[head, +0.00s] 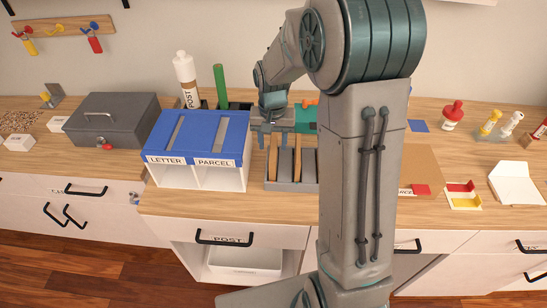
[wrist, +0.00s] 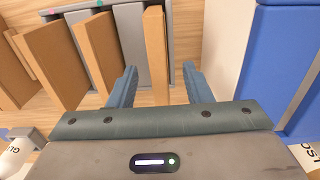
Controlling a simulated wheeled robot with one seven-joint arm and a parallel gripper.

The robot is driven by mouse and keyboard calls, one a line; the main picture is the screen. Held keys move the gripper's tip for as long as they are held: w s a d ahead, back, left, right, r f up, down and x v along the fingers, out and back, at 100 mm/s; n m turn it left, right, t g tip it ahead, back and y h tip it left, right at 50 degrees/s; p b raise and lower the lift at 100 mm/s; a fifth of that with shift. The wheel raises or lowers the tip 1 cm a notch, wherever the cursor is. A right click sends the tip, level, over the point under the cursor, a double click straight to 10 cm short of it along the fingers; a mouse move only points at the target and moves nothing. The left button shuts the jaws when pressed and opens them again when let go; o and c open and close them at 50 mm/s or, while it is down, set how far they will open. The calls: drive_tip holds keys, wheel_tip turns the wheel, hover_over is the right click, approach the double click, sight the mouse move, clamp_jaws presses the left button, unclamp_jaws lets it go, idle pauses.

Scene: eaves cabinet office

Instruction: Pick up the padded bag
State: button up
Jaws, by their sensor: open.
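Several flat brown padded bags or envelopes stand on edge in a grey slotted rack (head: 291,187). I cannot tell by label which of them is the padded bag. The brown one nearest the blue-topped sorter (head: 273,157) also shows edge-on in the wrist view (wrist: 155,55). My gripper (head: 271,137) is above the rack, pointing down. In the wrist view its open fingers (wrist: 159,82) are on either side of that brown edge, with gaps on both sides. My arm hides the rack's right part in the head view.
The blue-topped LETTER/PARCEL sorter (head: 197,133) stands close left of the rack. A grey cash box (head: 110,120), a white bottle (head: 186,80) and a green roll (head: 220,86) are farther left and behind. The counter in front of the rack is clear.

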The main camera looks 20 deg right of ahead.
drive_tip(key=shift+d+f+p, duration=0.1)
drive_tip(key=shift+f+p, duration=0.55)
drive_tip(key=shift+f, duration=2.05)
clamp_jaws()
